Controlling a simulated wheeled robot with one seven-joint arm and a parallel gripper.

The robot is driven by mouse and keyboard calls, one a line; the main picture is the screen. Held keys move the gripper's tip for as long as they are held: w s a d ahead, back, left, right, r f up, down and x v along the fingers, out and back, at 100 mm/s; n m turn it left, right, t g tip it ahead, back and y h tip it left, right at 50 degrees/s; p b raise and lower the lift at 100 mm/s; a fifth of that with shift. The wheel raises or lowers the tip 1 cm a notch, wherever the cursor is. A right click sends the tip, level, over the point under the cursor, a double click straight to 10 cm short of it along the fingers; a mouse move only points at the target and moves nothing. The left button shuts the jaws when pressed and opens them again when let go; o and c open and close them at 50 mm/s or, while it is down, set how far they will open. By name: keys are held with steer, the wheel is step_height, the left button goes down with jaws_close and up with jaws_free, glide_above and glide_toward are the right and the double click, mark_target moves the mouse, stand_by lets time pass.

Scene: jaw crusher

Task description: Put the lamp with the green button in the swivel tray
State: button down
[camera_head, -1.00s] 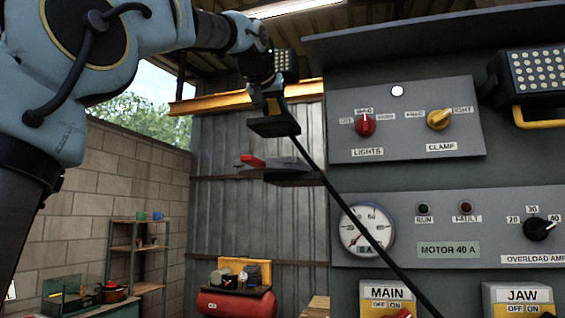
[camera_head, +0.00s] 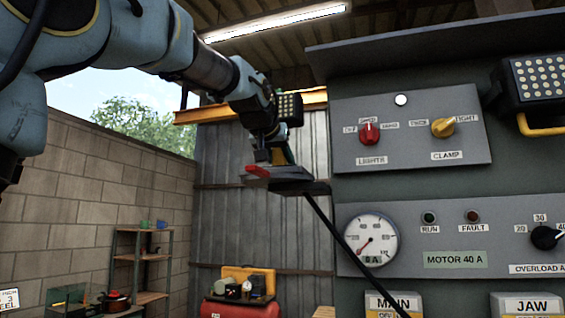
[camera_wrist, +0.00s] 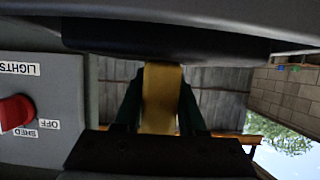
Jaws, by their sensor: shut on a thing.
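My gripper (camera_head: 272,152) is shut on the yellow handle (camera_wrist: 162,95) of a dark lamp (camera_wrist: 165,38), as the wrist view shows. In the head view the lamp is hard to separate from the dark tray-like plate (camera_head: 302,187) with a red end piece (camera_head: 262,171), apparently the swivel tray. My gripper is right at this plate. I cannot tell whether the lamp touches it. A black cable (camera_head: 345,245) runs from there down to the right. No green button is visible on the held lamp.
Another lamp (camera_head: 533,75) with a yellow handle is at the upper right of the grey control cabinet (camera_head: 460,175). The cabinet's panel with the red LIGHTS knob (camera_head: 369,133) is close right of my gripper. A shelf (camera_head: 135,265) and red tank (camera_head: 237,307) are farther back.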

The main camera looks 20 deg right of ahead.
steer(key=shift+c, duration=2.4)
jaws_free()
steer(key=shift+f, duration=0.1)
steer(key=b+v, duration=0.5)
steer(key=v, duration=0.7)
